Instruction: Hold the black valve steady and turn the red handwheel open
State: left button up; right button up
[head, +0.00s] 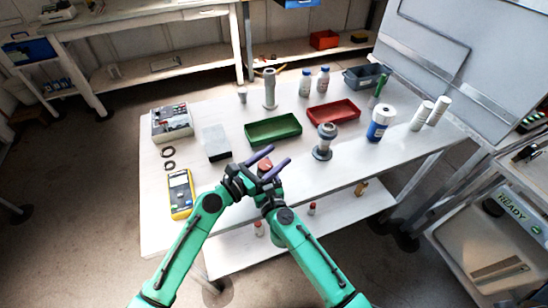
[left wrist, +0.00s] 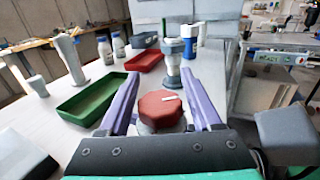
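The red handwheel (left wrist: 161,108) sits between the two purple fingers of my left gripper (left wrist: 160,80) in the left wrist view. The fingers are spread, one on each side of it, and I see no clear grip; contact is hard to tell. In the head view the handwheel (head: 264,168) shows between the fingers of the left gripper (head: 267,158) near the table's front edge. The valve body is mostly hidden; no black valve can be made out clearly. My right arm comes in from the lower right and its dark wrist is close beside the left one; its fingers are hidden.
The white table (head: 210,100) holds a green tray (head: 273,130), a red tray (head: 333,112), a grey flanged fitting (head: 323,143), a blue-and-white container (head: 380,123) and a yellow multimeter (head: 181,194). Free tabletop lies right of the grippers.

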pick_arm(q)
jog(key=shift+o, duration=0.3)
jog(key=shift+s+a, duration=0.2)
jog(key=shift+a, duration=0.15)
jog(key=v, duration=1.1)
jog(key=shift+s, duration=0.15)
